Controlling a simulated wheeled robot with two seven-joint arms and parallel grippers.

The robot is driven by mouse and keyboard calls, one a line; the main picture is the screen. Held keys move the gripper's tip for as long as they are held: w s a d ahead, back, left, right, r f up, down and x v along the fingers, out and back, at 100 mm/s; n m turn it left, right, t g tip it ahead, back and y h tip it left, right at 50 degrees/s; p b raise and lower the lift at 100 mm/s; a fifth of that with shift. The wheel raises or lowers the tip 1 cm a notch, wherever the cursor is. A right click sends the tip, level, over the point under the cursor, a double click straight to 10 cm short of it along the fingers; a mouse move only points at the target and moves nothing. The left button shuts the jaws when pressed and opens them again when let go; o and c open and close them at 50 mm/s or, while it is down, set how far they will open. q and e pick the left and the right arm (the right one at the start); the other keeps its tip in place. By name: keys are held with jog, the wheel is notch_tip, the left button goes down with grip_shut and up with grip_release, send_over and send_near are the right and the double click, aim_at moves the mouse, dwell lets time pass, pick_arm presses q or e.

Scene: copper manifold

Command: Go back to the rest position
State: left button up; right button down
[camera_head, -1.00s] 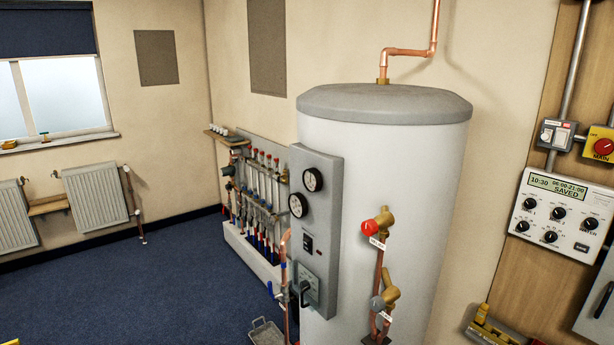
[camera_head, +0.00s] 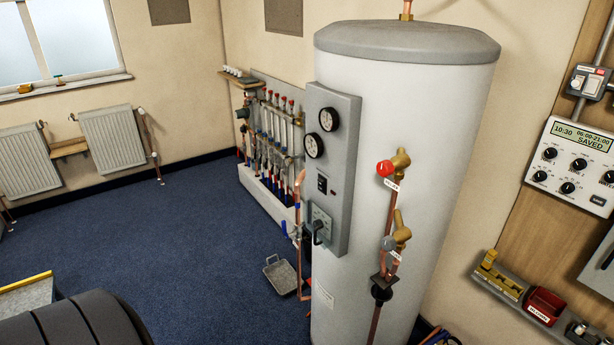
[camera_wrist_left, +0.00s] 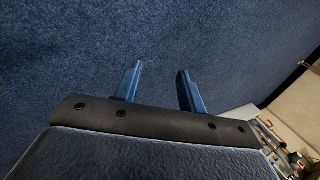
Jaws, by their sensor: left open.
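My left gripper (camera_wrist_left: 158,86) shows in the left wrist view with its two blue fingers apart. It is empty, with only blue carpet behind it. In the head view a dark ribbed part of my own body fills the lower left corner, but neither gripper shows there. My right gripper is in neither view.
A tall grey-white cylinder (camera_head: 440,130) stands at centre right with a gauge panel (camera_head: 329,160). The pipe manifold (camera_head: 275,140) is behind it. A metal tray (camera_head: 283,275) lies on the floor. The blue carpet (camera_head: 190,240) is clear at left. Shelf bins (camera_head: 545,305) are at right.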

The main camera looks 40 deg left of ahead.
pick_arm(q)
jog(key=s+d+f+n+h, duration=0.1)
jog(key=d+f+h, duration=0.15)
jog(key=d, duration=1.25)
jog(key=s+d+f+h, duration=0.1)
jog(key=d+f, duration=0.3)
jog(key=d, duration=1.2)
jog(key=s+d+f+n+h, duration=0.1)
jog(key=d+f, duration=0.2)
jog(key=d, duration=1.2)
jog(key=w+d+r+b, duration=0.4)
jog(key=w+r+b, duration=0.2)
jog(key=w+r, duration=0.2)
jog(key=shift+w+b, duration=0.3)
jog(key=shift+w, duration=0.7)
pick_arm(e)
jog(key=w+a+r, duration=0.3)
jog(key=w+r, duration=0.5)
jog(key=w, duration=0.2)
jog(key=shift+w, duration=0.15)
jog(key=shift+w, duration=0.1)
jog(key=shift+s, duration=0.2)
pick_arm(q)
jog(key=shift+s, duration=0.1)
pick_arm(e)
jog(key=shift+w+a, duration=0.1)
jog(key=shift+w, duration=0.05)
pick_arm(q)
jog(key=shift+w, duration=0.25)
